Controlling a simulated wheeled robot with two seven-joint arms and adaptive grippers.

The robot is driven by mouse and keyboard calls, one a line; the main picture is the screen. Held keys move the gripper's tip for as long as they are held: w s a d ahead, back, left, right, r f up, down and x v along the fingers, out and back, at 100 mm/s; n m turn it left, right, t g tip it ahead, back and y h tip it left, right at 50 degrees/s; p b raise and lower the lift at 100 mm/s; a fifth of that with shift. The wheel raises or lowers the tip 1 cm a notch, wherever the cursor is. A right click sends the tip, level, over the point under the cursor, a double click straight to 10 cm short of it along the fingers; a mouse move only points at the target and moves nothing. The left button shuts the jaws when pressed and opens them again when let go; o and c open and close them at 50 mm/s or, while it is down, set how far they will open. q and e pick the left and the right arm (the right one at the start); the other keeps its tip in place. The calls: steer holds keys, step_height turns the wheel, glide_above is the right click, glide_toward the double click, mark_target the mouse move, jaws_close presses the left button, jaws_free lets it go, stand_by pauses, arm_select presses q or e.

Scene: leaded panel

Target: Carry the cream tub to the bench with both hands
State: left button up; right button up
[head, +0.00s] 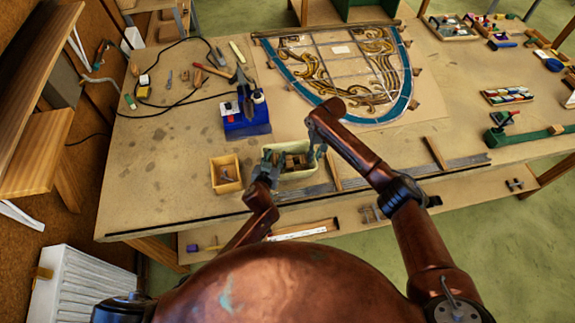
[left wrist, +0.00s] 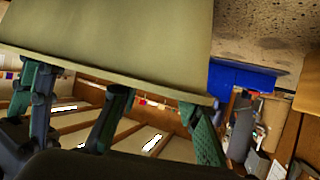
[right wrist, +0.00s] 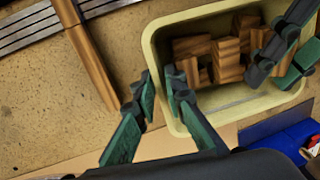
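The cream tub (head: 318,172), holding several wooden blocks (head: 292,160), stands near the bench's front edge. Its interior and rim (right wrist: 158,40) show in the right wrist view; its outer wall (left wrist: 110,30) fills the upper left wrist view. My left gripper (head: 266,160) is at the tub's left end. Its fingers (left wrist: 150,98) are spread apart, with the tips at the rim and partly hidden by it. My right gripper (head: 316,150) is at the right end. Its fingers (right wrist: 162,92) are close together around the rim, one outside and one inside; I cannot tell whether both touch it.
The bench (head: 170,160) carries a small yellow box (head: 225,180) left of the tub and a blue tool holder (head: 246,122) behind it. A leaded panel (head: 340,70) lies further back. Wooden strips (head: 435,153) and metal strips (head: 400,172) lie right of the tub.

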arm_select(q)
steer(key=shift+w, duration=0.25)
steer(key=shift+c, duration=0.3)
steer(key=shift+d, duration=0.1)
jaws_close()
